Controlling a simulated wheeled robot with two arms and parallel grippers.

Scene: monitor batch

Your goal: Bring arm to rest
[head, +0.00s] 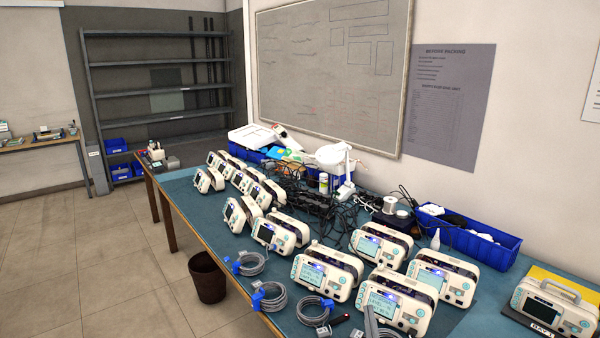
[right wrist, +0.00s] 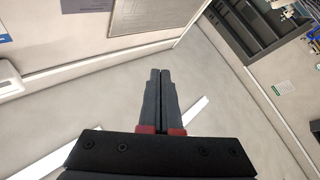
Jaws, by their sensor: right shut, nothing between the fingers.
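My right gripper (right wrist: 160,75) is shut with its two dark fingers together and nothing between them in the right wrist view. Several cream monitors (head: 328,273) with blue-grey screens stand in rows on the blue-topped table (head: 205,225). Coiled grey cables (head: 270,298) lie along the front edge. My left gripper is not in view.
A blue bin (head: 480,245) and tangled black cables (head: 310,200) lie along the wall side. One monitor (head: 553,308) sits on a yellow-edged mat at the right. A brown waste bin (head: 207,278) stands on the floor. The floor at left is clear.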

